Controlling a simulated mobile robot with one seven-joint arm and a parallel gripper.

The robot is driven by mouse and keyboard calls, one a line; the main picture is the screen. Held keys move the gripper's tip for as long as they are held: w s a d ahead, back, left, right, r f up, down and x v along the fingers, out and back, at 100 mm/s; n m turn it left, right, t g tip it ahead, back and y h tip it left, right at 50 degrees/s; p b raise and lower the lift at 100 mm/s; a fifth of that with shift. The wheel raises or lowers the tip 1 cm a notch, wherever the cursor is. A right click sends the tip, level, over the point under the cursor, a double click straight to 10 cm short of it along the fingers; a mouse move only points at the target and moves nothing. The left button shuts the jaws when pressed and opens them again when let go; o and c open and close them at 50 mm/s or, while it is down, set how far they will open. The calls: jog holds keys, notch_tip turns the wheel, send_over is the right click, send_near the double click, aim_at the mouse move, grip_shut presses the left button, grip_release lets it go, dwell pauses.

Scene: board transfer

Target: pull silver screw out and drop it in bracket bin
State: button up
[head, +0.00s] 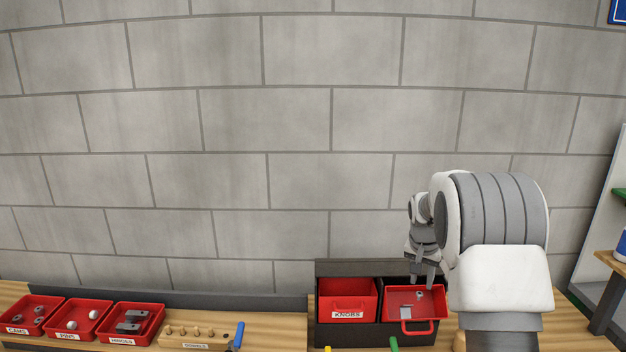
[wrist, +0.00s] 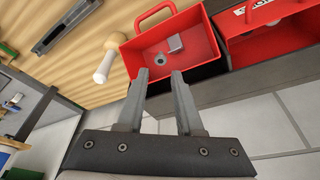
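My gripper (wrist: 160,75) is open and empty, its two fingers apart and pointing down over the open right-hand red bin (wrist: 204,30). In the head view my gripper (head: 424,276) hangs above the back of that bin (head: 402,331). The bin holds a grey flat block-like piece (wrist: 175,44) and a small round silver piece (wrist: 160,59). I cannot tell whether the round piece is the silver screw seen from its end. No other screw is clear. The bin's label does not show, so I cannot confirm it is the bracket bin.
A red bin labelled KNOBS (head: 348,291) sits left of it in a black rack. Red bins of cams, pins and hinges (head: 131,308), a wooden peg block (head: 190,343) and a blue-handled tool (head: 238,335) lie farther left. A pale mallet-like object (wrist: 107,62) lies beside the bin.

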jog(key=shift+o, duration=1.2)
jog(key=b+v, duration=0.2)
jog(key=v, duration=1.5)
jog(key=shift+r, duration=0.25)
jog(key=shift+s, duration=0.1)
